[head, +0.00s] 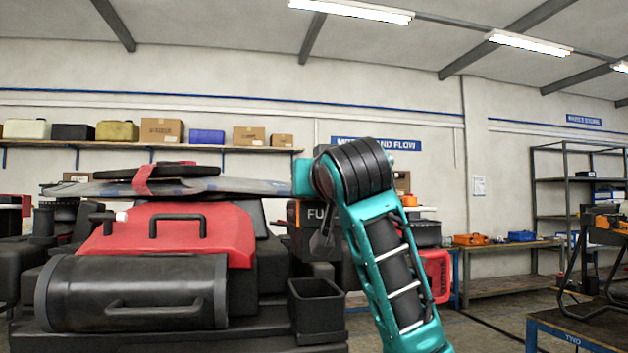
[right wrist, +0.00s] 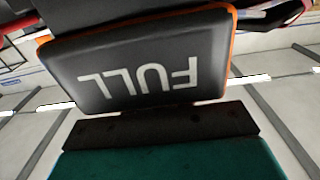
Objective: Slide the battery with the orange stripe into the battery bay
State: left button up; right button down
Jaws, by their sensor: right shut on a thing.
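The battery with the orange stripe (head: 302,228) is a dark block with orange edging, partly hidden behind my right arm in the head view. In the right wrist view the battery (right wrist: 150,65) fills the upper middle, its "FULL" lettering upside down. My right gripper (right wrist: 160,128) is shut on it. The drone (head: 180,230), with a red cover and black body, stands left of the battery in the head view. I cannot make out the battery bay's opening. It is unclear whether the battery touches the drone. My left gripper is not in view.
A black cylinder (head: 135,292) with a handle lies in front of the red cover. An open black box (head: 317,305) stands below the battery. A grey panel (head: 240,187) spans above the cover. A blue table (head: 575,332) stands at the right, with floor between.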

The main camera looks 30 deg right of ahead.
aim_at(315, 217)
jog(key=shift+s+f+b, duration=0.1)
jog(key=shift+f+b, duration=1.1)
jog(key=shift+f, duration=0.55)
jog(key=shift+p, duration=0.45)
dwell(0.5)
jog(key=shift+f+b, duration=0.7)
jog(key=shift+f, duration=0.35)
dwell(0.3)
jog(key=shift+f+b, duration=1.3)
jog(key=shift+f, duration=0.7)
